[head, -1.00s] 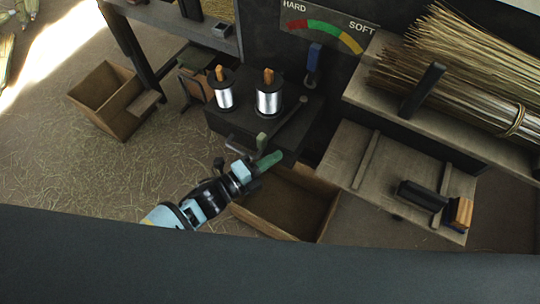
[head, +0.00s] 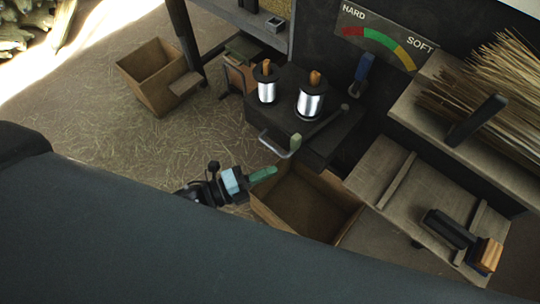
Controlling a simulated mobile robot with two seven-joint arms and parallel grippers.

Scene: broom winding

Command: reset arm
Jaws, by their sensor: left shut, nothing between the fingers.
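My left gripper (head: 262,174) shows in the head view at the lower middle, with green fingers closed together and nothing between them. It is over the left edge of an open wooden box (head: 309,203) on the floor. It is apart from the metal crank handle (head: 280,147) on the front of the dark winding bench. Most of my left arm is hidden behind my own dark body at the bottom. My right gripper is not in the picture.
Two wire spools (head: 311,99) stand on the dark bench (head: 265,119). A HARD–SOFT gauge (head: 385,42) is behind. Broom straw (head: 490,90) lies on the right shelf; a brush-like tool (head: 462,239) is on a lower board. Another box (head: 152,76) stands left on open, straw-littered floor.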

